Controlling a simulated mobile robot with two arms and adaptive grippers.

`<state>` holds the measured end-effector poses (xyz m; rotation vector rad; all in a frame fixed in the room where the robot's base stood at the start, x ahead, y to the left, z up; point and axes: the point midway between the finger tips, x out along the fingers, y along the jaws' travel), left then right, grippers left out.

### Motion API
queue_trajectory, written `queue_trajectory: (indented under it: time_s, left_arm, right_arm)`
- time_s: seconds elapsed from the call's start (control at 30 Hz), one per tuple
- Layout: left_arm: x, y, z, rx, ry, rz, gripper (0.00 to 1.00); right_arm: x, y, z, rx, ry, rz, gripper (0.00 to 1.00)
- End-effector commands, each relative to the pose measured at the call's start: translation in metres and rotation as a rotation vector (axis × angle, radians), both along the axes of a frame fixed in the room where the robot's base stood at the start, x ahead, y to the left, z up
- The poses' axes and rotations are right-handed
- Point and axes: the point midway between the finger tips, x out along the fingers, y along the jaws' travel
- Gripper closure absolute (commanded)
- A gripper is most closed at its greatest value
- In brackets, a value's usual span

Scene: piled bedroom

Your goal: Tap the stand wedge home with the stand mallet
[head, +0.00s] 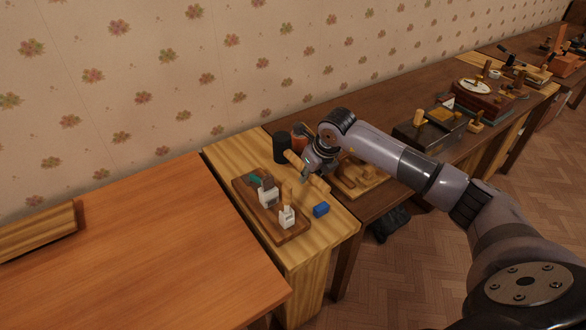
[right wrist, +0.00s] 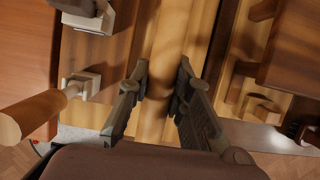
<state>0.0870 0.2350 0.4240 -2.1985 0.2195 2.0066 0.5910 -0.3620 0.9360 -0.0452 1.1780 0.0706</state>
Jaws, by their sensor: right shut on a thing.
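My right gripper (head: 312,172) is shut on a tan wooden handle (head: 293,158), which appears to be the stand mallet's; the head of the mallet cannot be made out. In the right wrist view the handle (right wrist: 170,45) runs between the two dark fingers (right wrist: 160,92). A dark wooden board (head: 247,198) lies left of the gripper, carrying two pale blocks. A tan wooden peg (head: 287,194), probably the stand wedge, stands up from the nearer white block (head: 287,218). The peg also shows in the right wrist view (right wrist: 42,107), apart from my fingers. My left gripper is out of view.
A blue block (head: 321,209) lies right of the board. A black cylinder (head: 281,148) stands behind it. An orange-brown desk (head: 130,250) adjoins at left, largely bare. A darker bench (head: 375,105) with several wooden items extends right, partly behind my arm.

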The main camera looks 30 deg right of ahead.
Motion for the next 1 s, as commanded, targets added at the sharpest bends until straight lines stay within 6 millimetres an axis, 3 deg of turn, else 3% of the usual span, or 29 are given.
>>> queue_trajectory:
  time_s: [0.03, 0.33, 1.0]
  left_arm:
    - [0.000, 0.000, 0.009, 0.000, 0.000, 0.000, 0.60]
    - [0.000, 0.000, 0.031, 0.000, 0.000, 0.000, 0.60]
    - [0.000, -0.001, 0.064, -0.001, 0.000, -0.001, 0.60]
  right_arm:
    - [-0.004, 0.003, 0.010, -0.001, -0.003, 0.001, 1.00]
    - [-0.033, 0.020, 0.035, -0.001, -0.003, 0.002, 1.00]
    - [-0.094, 0.058, 0.091, -0.001, -0.004, 0.001, 1.00]
